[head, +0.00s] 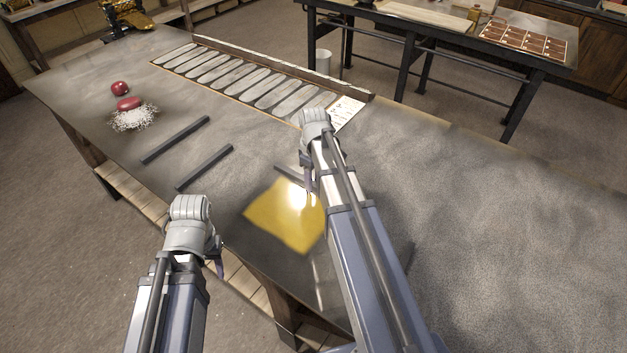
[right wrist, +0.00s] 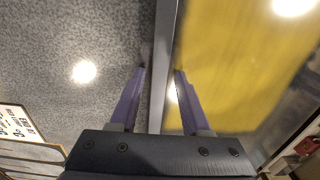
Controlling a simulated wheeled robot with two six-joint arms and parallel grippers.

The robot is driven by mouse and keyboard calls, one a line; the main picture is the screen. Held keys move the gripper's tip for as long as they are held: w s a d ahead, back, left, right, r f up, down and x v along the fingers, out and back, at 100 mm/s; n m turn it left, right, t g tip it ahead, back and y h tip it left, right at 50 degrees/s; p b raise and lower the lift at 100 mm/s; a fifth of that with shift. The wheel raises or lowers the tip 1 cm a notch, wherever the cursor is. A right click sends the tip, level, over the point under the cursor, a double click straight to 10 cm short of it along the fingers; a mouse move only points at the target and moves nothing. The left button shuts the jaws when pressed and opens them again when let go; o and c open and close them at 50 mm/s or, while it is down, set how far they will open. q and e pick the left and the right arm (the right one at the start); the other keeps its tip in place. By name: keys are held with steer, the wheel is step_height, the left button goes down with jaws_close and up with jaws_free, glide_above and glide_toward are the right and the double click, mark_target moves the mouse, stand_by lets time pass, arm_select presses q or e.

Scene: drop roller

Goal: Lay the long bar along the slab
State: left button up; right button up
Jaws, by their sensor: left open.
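The yellow slab (head: 275,218) lies on the dark table, partly hidden by my right arm. A long grey bar (head: 288,173) runs along its far edge, part of it behind my right gripper (head: 307,183). In the right wrist view the bar (right wrist: 165,45) passes between the two purple fingers of my right gripper (right wrist: 160,72), beside the yellow slab (right wrist: 225,60) and nearly parallel to its edge. A finger stands on each side of the bar, with visible gaps. My left gripper (head: 219,266) is open, low at the table's front edge, away from the slab.
Two dark bars (head: 175,140) (head: 204,167) lie parallel on the table, left of the slab. Further left are a red ball (head: 119,88) and a red piece (head: 129,104) on white grains. A tray of grey ovals (head: 235,82) lies behind. The table's right side is clear.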

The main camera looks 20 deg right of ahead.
mark_target(314, 183)
steer(key=shift+o, duration=0.3)
steer(key=shift+r, duration=0.15)
step_height(314, 183, up, 12)
steer(key=p, duration=1.2)
steer(key=s+a+m, duration=0.1)
steer(key=s+a, duration=0.7)
steer(key=a, duration=0.3)
steer(key=s+a+m+h, duration=0.1)
steer(key=s+a, duration=0.7)
steer(key=a, duration=0.3)
steer(key=shift+s+a+m, duration=0.25)
steer(key=shift+a+m, duration=0.05)
steer(key=shift+a, duration=0.1)
step_height(314, 183, down, 10)
steer(key=b, duration=0.9)
steer(key=shift+b, duration=0.4)
steer(key=shift+r, duration=0.2)
